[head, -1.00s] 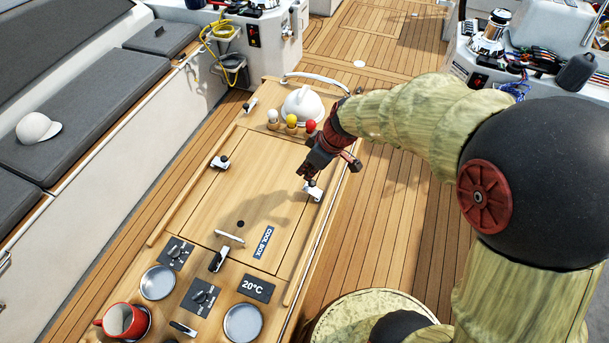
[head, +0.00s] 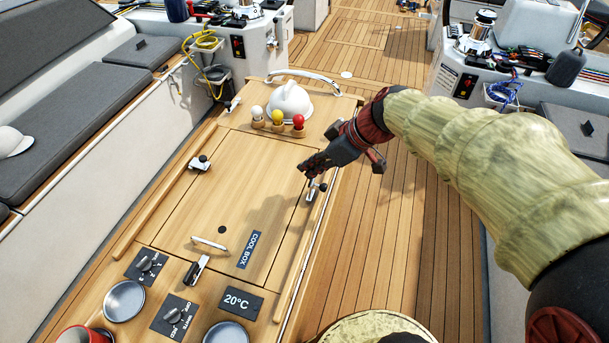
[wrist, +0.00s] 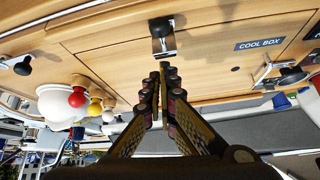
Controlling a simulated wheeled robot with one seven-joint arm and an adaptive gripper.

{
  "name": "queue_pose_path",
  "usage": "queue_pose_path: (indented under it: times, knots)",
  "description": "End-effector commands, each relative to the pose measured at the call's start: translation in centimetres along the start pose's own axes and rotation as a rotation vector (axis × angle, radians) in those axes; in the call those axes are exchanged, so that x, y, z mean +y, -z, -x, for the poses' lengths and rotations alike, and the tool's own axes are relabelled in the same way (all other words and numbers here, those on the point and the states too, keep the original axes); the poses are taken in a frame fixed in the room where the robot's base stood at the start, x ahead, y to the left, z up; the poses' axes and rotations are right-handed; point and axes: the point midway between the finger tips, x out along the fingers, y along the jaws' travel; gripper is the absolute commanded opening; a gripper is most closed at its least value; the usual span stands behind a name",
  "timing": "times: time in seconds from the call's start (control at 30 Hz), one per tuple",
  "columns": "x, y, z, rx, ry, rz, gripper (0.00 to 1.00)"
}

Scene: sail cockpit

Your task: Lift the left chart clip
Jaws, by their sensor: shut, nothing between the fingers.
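Two small silver clips with black knobs flank the cool box lid (head: 230,195) in the head view. One clip (head: 200,164) sits at the lid's left edge, well away from my gripper. The other clip (head: 315,189) sits at the right edge, just below my gripper (head: 312,172). In the wrist view this right-edge clip (wrist: 162,36) lies straight ahead of the fingertips (wrist: 164,68). My gripper is shut and empty. Contact with the clip cannot be told. The pictures do not show which clip is called the left chart clip.
White, yellow (head: 277,117) and red knobs and a white dome (head: 289,101) stand behind the lid. A lid handle (head: 210,243), a black latch (head: 197,269), switches and a red mug (head: 84,335) lie nearer. Open deck (head: 375,235) runs along the right.

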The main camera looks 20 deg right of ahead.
Motion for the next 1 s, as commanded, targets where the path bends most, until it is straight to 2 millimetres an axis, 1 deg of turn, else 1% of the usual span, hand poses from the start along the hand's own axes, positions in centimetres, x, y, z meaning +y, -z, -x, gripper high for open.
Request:
queue_pose_path:
  times: [0.03,0.5,0.8,1.0]
  knots:
    - [0.1,-0.5,-0.1,0.002,-0.003,0.000,0.00]
    - [0.7,-3.6,1.6,0.001,-0.002,-0.002,0.00]
    - [0.9,-4.8,1.9,0.000,-0.002,-0.001,0.00]
    - [0.9,-5.2,2.0,0.000,-0.001,0.000,0.00]
